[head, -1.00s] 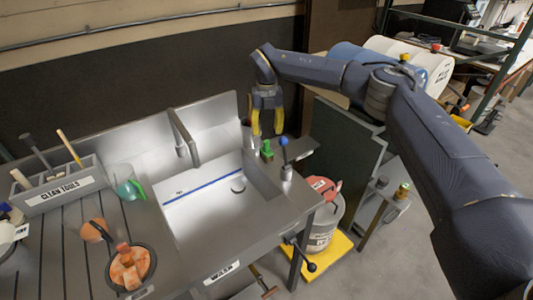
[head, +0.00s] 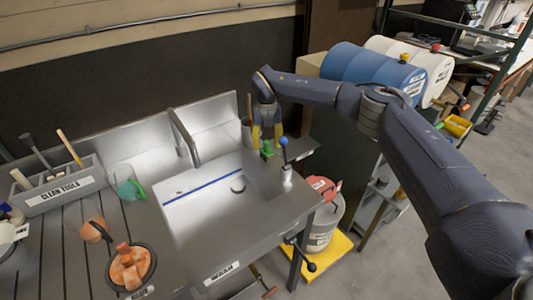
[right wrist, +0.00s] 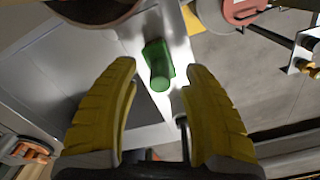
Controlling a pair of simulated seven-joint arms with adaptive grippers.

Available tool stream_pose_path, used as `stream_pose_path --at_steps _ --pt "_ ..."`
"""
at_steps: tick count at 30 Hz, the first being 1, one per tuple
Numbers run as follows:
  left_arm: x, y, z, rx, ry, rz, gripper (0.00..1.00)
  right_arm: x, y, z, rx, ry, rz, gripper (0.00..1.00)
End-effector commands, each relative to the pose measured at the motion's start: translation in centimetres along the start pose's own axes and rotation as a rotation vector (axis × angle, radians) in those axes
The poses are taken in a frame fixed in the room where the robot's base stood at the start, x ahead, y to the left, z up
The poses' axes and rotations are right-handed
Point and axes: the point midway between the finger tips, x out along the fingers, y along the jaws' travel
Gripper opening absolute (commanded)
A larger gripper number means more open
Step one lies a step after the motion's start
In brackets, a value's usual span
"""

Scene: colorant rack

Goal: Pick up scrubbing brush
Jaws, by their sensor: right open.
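A small green block with a round knob (head: 267,149), which looks like the scrubbing brush, stands on the right rim of the sink. My right gripper (head: 267,138) is open with yellow fingers pointing down, just above and behind it in the head view. In the right wrist view the green brush (right wrist: 159,66) shows between and beyond the two open fingertips, with nothing held. I cannot tell whether a finger touches it. My left gripper is not in view.
A blue-topped lever (head: 284,155) stands close to the right of the brush. A grey container (head: 246,133) with a brown stick is left of my gripper. The faucet (head: 184,135) rises behind the sink basin (head: 205,205). A lidded bucket (head: 325,222) stands below right.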

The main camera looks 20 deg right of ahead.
Motion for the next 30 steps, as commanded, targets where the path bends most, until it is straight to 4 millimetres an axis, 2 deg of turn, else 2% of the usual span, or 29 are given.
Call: stream_pose_path --at_steps 3,15,30 --pt "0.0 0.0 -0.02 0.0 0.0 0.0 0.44 -0.02 0.02 -0.01 0.0 0.0 0.0 0.47" --pt "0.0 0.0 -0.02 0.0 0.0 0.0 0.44 -0.03 0.03 -0.02 -0.001 0.0 0.0 0.0" --pt "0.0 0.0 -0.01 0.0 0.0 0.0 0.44 -0.05 0.03 -0.02 0.0 0.0 0.0 0.0"
